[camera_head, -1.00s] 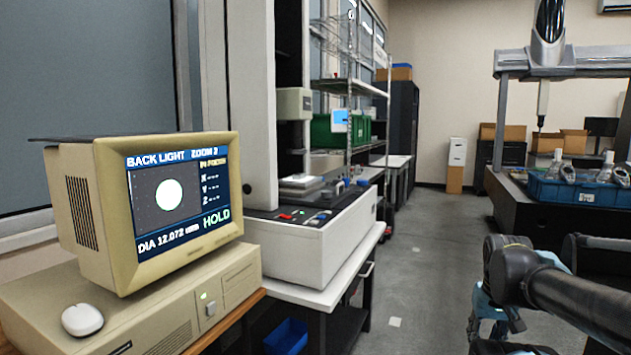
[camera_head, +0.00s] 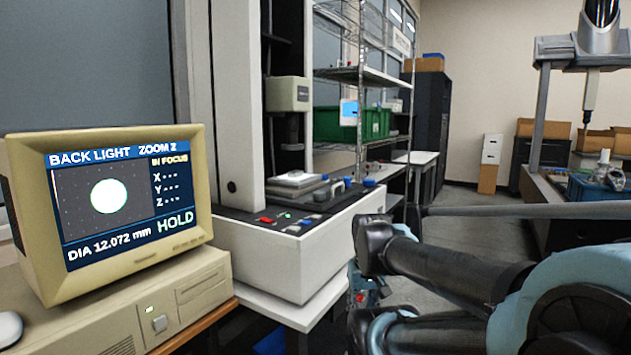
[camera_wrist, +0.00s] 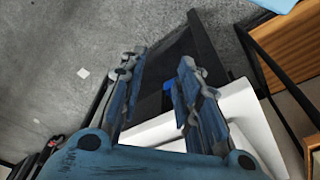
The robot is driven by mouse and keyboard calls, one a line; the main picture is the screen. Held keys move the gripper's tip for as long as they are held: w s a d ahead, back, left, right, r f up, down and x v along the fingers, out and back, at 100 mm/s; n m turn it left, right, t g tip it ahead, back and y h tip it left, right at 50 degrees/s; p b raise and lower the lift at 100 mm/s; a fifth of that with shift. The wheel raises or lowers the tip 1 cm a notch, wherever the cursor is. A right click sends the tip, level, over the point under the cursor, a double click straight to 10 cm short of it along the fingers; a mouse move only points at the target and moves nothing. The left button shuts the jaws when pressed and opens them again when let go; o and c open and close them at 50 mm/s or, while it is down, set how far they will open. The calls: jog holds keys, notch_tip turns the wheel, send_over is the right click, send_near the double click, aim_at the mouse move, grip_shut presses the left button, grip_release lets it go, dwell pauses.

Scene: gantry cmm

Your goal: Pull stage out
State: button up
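The stage (camera_head: 297,180) is a flat plate with a pale top on the dark bed of the white measuring machine (camera_head: 290,255), under its column. A blue knob (camera_head: 369,182) sticks out at the right of the bed. My gripper is apart from the stage.
A beige monitor (camera_head: 30,190) on a computer case (camera_head: 200,280) stands at the left. The white table (camera_head: 280,308) carries the machine. Wire shelves with a green bin (camera_head: 328,122) stand behind. A blue tray (camera_head: 585,188) is at the right. Grey floor is open between.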

jog(key=shift+w+d, duration=0.25)
notch_tip(320, 180, up, 42)
jog(key=r+m+y, duration=0.1)
jog(key=m+y, duration=0.1)
jog(key=m, duration=0.6)
send_over(339, 184)
jog(key=s+d, duration=0.2)
jog(key=d, duration=0.1)
jog(key=shift+g, duration=0.4)
jog(key=x, duration=1.8)
jog(key=shift+s, duration=0.15)
jog(key=shift+r, duration=0.1)
jog(key=shift+c, duration=0.3)
grip_shut()
